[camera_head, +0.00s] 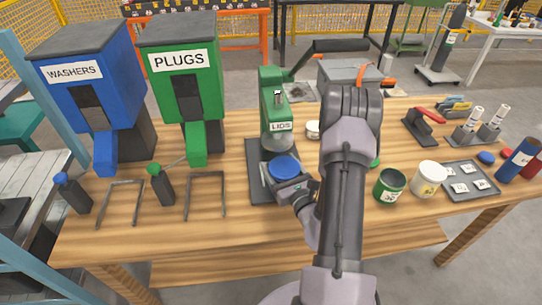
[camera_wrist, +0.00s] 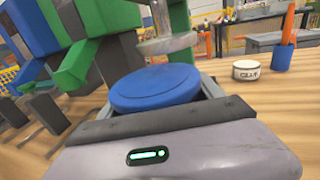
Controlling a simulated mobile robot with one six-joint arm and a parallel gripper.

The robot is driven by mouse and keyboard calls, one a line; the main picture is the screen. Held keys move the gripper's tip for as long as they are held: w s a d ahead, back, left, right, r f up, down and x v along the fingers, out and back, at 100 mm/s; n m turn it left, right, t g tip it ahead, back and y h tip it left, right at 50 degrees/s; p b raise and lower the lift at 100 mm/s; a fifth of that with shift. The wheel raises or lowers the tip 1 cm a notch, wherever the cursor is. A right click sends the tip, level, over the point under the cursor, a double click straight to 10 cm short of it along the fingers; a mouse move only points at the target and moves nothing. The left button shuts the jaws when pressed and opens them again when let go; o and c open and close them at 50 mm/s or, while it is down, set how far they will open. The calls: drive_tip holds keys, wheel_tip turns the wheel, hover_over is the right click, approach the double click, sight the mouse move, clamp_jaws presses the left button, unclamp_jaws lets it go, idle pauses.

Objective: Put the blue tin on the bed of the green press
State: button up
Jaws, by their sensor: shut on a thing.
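The blue tin (camera_head: 284,166) shows its round blue top, and it fills the middle of the wrist view (camera_wrist: 155,88). My gripper (camera_head: 287,180) is shut on it, with a dark finger on either side. The green press (camera_head: 272,98), labelled LIDS, stands just behind the tin. Its round grey ram (camera_head: 277,141) hangs above and behind the tin. The dark bed (camera_head: 259,180) shows at the left of the tin and gripper. The tin is level over the bed's front part. I cannot tell whether its underside touches the bed; the gripper hides its lower side.
The blue WASHERS dispenser (camera_head: 82,75) and green PLUGS dispenser (camera_head: 180,75) stand left of the press. A small white tin (camera_head: 312,130) sits right of it. A green tin (camera_head: 389,186), a white tin (camera_head: 428,179) and a grey tray (camera_head: 468,178) lie right of my arm.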

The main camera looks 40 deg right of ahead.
drive_tip(key=shift+w+d+f+b, duration=0.45)
drive_tip(key=shift+w+d+f, duration=0.35)
drive_tip(key=shift+w, duration=0.65)
drive_tip(key=shift+w+d+f+b, duration=0.5)
drive_tip(key=shift+w+d+f, duration=0.25)
drive_tip(key=shift+w, duration=0.7)
drive_tip(key=shift+w+d+f+b, duration=0.45)
drive_tip(key=shift+w+d+f, duration=0.3)
drive_tip(key=shift+w, duration=0.7)
drive_tip(key=shift+f, duration=0.15)
drive_tip(key=o, duration=1.4)
